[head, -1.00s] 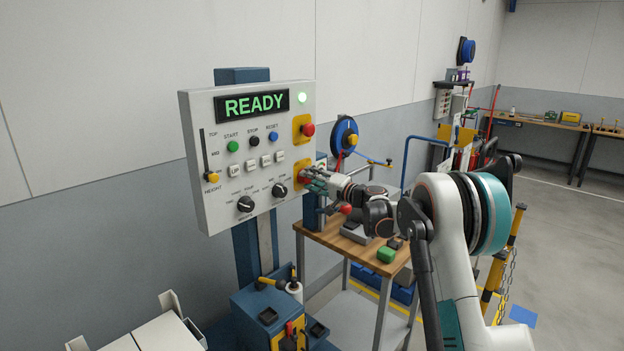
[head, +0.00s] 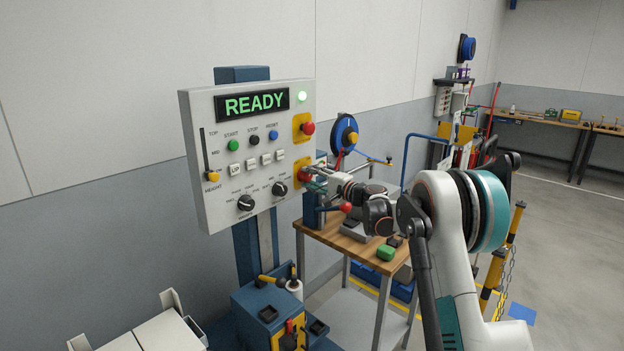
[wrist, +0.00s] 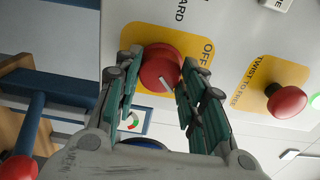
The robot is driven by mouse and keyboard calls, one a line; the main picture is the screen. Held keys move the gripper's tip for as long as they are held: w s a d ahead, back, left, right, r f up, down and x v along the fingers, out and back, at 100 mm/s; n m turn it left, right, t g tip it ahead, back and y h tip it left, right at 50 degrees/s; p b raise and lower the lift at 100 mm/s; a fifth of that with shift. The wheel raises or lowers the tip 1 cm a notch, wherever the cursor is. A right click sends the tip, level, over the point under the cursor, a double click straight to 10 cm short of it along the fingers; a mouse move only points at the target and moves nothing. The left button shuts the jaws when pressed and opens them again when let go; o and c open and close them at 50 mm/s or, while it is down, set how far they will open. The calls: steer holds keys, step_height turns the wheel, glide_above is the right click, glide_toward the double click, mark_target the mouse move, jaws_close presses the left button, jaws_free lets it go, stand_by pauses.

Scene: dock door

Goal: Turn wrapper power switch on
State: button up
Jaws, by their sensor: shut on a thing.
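The wrapper's power switch is a red round knob (wrist: 158,66) on a yellow plate marked OFF, with a short white line on its face. In the head view the knob (head: 304,174) sits low on the right side of the grey control panel (head: 205,212). My gripper (wrist: 162,62) has its two green-padded fingers on either side of the knob and is shut on it. In the head view my gripper (head: 314,178) reaches the panel from the right and partly hides the knob and plate.
A red mushroom button (wrist: 287,101) on a yellow TWIST plate is close beside the switch. The panel display (head: 252,103) reads READY and a green lamp (head: 302,97) is lit. A wooden workbench (head: 325,236) stands below my arm.

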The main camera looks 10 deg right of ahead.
steer(key=o, duration=1.1)
steer(key=v, duration=1.2)
steer(key=shift+a, duration=0.1)
